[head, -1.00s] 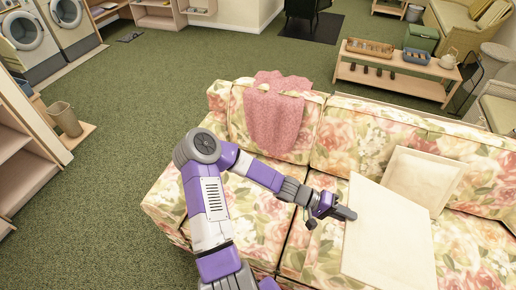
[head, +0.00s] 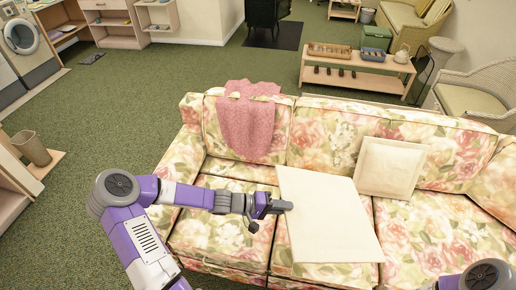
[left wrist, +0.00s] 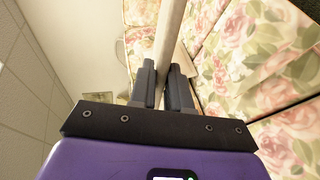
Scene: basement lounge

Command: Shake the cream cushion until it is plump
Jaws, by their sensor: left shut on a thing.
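A flat, square cream cushion (head: 330,215) is held up in front of the floral sofa, its broad face toward the head camera. My left gripper (head: 284,205) is shut on its left edge. In the left wrist view the fingers (left wrist: 166,88) close on both sides of the pale cushion (left wrist: 169,35), seen edge-on. A smaller-looking cream cushion with a raised border (head: 390,167) leans against the sofa back. Part of my right arm shows at the bottom right of the head view, but its gripper is out of view.
The floral sofa (head: 430,225) lies beneath the held cushion. A pink throw (head: 247,120) hangs over its back. Behind stands a low wooden table (head: 357,78) with a tray and a teapot. A wicker chair (head: 475,90) is at the right. Green carpet (head: 120,115) is open on the left.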

